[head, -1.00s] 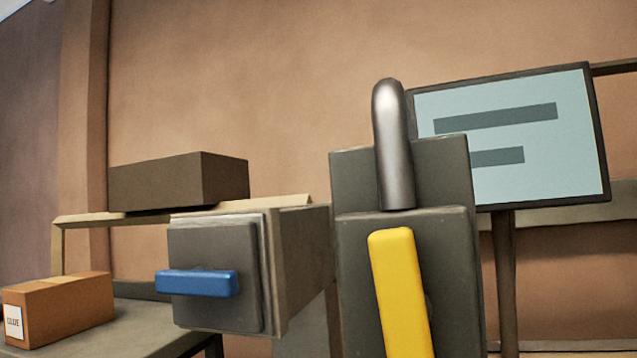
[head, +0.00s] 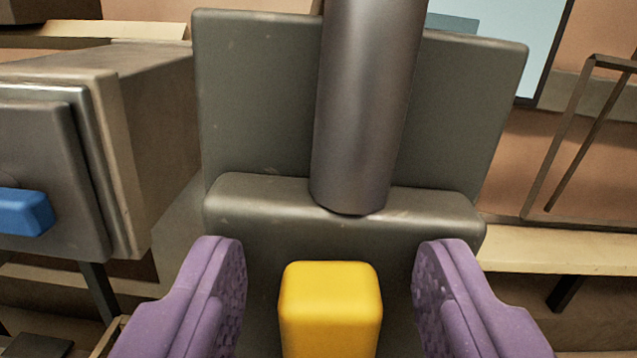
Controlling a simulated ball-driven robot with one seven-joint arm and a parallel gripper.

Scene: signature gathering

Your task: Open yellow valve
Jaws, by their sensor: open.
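The yellow valve handle (head: 330,308) is at the bottom middle of the head view, seen from its top end; its lower part runs out of the picture. It sits in front of a grey valve body (head: 260,215) with a metal pipe (head: 366,110) rising from it. My gripper (head: 330,285) is open, with one purple finger on each side of the handle. There is a visible gap between each finger and the handle, and neither finger appears to touch it.
A grey box with a blue handle (head: 22,212) stands to the left, close to the left finger's side. A screen (head: 525,45) shows at the upper right. A wooden ledge (head: 560,250) and a thin metal frame (head: 560,150) are on the right.

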